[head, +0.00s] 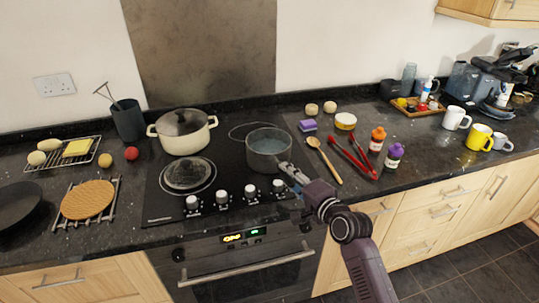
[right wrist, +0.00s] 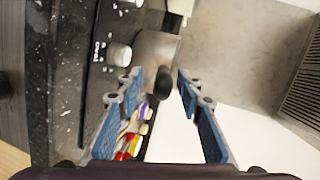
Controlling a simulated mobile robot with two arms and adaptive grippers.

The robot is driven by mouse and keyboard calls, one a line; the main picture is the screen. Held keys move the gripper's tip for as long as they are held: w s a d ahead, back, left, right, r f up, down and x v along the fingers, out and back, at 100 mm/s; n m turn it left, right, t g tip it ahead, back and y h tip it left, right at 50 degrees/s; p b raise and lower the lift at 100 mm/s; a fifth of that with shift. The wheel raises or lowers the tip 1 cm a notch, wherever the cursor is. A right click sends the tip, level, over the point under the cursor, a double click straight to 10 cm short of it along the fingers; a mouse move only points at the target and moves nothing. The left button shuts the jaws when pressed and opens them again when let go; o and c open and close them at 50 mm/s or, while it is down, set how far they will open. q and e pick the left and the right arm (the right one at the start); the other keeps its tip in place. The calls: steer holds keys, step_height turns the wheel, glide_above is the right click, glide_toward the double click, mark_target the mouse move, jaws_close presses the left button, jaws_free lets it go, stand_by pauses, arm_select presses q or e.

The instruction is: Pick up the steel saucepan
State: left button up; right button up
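The steel saucepan (head: 265,147) stands on the right side of the black hob. My right gripper (head: 288,168) is at the saucepan's front right side and hides part of it. In the right wrist view, the saucepan's grey body (right wrist: 154,50) is beyond the fingertips. A dark rounded piece, which looks like its handle end (right wrist: 163,82), shows between the two blue fingers (right wrist: 160,92). The fingers are apart, with gaps on both sides of it. My left gripper is not in view.
Hob knobs (head: 251,191) line the front. A wooden spoon (head: 325,160), red tongs (head: 352,158) and bottles (head: 377,139) lie or stand to the right.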

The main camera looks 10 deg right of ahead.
steer(key=shift+x, duration=1.8)
steer(key=shift+r, duration=0.15)
jaws_close()
steer(key=shift+w+r, duration=0.15)
steer(key=shift+r, duration=0.3)
steer(key=shift+d, duration=0.1)
